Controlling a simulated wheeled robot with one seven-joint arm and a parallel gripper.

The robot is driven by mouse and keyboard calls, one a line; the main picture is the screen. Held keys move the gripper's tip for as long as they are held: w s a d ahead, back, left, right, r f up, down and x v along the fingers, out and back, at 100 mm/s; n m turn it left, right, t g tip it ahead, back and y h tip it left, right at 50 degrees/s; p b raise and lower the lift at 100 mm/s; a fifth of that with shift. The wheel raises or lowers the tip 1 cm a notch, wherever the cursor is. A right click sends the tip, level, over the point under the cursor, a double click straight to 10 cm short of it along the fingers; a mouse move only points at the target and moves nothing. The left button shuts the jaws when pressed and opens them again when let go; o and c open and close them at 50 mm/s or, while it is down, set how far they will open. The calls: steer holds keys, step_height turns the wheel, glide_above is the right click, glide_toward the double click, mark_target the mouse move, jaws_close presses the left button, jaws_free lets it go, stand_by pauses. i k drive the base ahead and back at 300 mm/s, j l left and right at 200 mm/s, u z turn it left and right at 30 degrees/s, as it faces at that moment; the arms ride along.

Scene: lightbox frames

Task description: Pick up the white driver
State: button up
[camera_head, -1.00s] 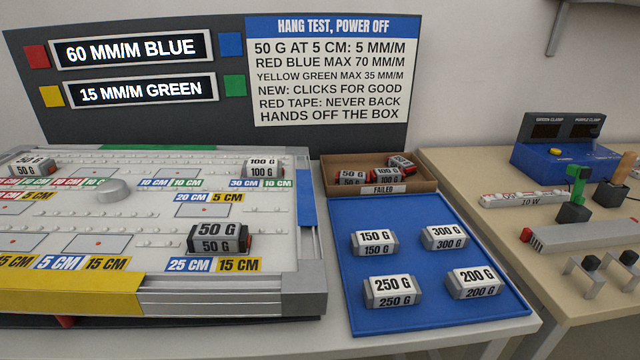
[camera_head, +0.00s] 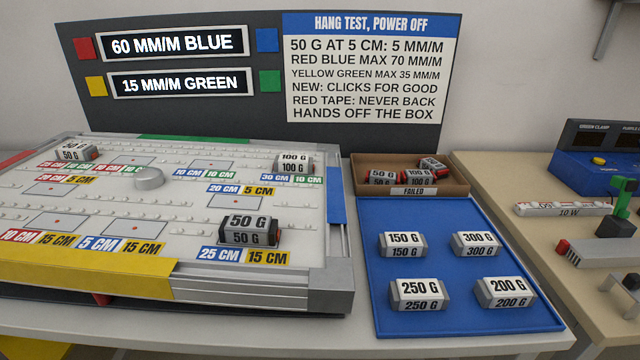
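My gripper is not in view.
The tan table (camera_head: 505,185) also holds a blue clamp box (camera_head: 592,172), a black block with a green upright part (camera_head: 614,226) and a grey bar with a red end (camera_head: 600,253). Left of it are a blue tray (camera_head: 450,268) with several weights, a "FAILED" box (camera_head: 413,192) and a large frame (camera_head: 180,290).

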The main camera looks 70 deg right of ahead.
mark_target(393, 244)
steer(key=k+l+z, duration=0.15)
steer(key=k+z, duration=0.2)
steer(key=k+l+z, duration=0.35)
steer(key=k, duration=0.15)
steer(key=k+l+z, duration=0.35)
steer(key=i+j, duration=0.1)
steer(key=i, duration=0.35)
